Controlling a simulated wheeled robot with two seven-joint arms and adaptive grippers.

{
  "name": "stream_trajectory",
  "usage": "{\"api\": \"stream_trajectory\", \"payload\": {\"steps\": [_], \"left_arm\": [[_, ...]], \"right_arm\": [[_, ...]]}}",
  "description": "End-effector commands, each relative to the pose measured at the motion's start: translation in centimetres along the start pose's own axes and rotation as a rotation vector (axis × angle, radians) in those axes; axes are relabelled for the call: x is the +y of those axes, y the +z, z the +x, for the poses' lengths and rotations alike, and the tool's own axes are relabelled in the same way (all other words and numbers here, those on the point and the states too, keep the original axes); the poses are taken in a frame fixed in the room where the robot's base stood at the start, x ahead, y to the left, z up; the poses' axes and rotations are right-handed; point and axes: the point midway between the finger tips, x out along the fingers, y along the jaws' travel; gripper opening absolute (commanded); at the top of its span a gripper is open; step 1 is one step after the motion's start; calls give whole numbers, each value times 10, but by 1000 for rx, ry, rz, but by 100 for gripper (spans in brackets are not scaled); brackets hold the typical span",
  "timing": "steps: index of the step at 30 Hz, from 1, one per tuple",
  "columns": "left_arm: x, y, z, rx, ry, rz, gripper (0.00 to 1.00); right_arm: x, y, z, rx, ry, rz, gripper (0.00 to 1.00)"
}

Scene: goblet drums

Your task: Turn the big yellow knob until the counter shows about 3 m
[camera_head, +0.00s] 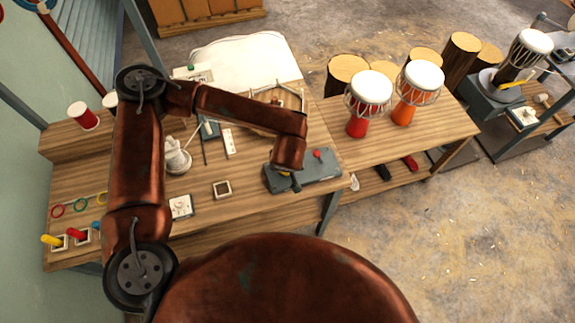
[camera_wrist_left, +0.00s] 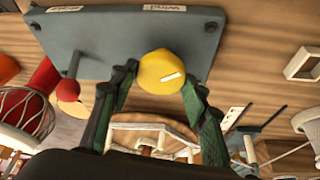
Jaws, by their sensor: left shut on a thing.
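The big yellow knob (camera_wrist_left: 158,67) stands on a grey box (camera_wrist_left: 110,35) in the left wrist view. A white mark on the knob's face lies nearly level, tilted slightly up to the right. My left gripper (camera_wrist_left: 160,80) is shut on the knob, one green finger on each side. In the head view the grey box (camera_head: 322,171) sits at the bench's right end, and my own wrist hides most of the knob and fingers. I cannot make out a counter reading in either view. My right gripper does not show.
A red-topped lever (camera_head: 317,154) stands on the box, close to the knob; its red ball (camera_wrist_left: 68,90) shows in the left wrist view. A small square frame (camera_head: 222,189) lies left of the box. Two drums (camera_head: 369,88) stand on the bench to the right.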

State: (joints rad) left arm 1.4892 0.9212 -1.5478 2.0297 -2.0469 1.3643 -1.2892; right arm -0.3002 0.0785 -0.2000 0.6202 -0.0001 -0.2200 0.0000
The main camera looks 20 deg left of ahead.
Motion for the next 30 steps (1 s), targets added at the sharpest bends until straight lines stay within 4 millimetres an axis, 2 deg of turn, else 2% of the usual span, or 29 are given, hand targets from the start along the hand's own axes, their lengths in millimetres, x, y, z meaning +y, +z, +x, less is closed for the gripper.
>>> {"api": "stream_trajectory", "payload": {"steps": [12,30], "left_arm": [[-4,0,3,-1,150,361,18],[-6,-2,3,-4,343,824,18]], "right_arm": [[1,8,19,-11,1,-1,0],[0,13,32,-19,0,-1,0]]}}
